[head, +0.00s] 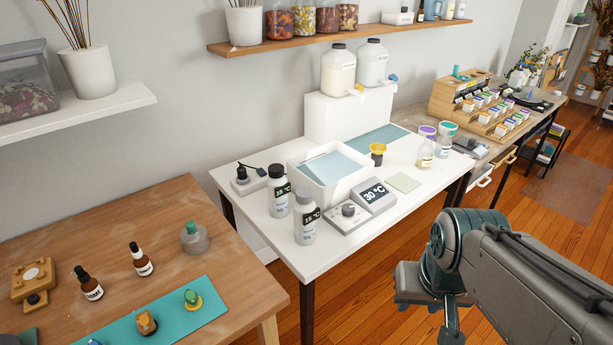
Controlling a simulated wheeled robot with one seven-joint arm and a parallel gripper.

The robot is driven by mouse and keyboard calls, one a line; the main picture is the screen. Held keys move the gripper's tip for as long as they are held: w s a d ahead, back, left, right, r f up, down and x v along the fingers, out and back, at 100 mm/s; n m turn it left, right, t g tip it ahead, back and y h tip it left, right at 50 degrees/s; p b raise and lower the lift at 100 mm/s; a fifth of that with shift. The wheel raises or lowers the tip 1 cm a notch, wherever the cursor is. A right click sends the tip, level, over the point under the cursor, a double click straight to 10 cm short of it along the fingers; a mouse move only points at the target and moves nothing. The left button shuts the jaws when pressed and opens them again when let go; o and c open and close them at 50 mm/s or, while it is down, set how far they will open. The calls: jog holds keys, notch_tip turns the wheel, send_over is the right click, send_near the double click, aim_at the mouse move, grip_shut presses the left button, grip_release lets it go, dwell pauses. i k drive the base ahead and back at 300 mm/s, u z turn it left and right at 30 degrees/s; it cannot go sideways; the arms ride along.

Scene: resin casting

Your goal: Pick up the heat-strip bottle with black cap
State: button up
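The heat-strip bottle with a black cap (278,195) stands upright on the white table, in front of the left corner of the white bath. It is pale, with a dark strip reading 35 °C. A similar strip bottle with a greyish cap (306,222) stands just to its right and nearer to me, also marked 35 °C. My gripper (450,322) hangs at the lower right, beyond the white table's right side and well apart from both bottles. Its fingers run toward the bottom edge, and their opening is unclear.
On the white table (310,268), the white bath (330,195) stands behind the bottles. A control box showing 30 °C (373,197) is to their right, and a small grey device (247,183) to their left. The wooden table (120,222) at left holds dropper bottles.

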aim_at(278, 186)
jog(key=z, duration=0.9)
jog(key=i, duration=0.85)
jog(key=u, duration=1.85)
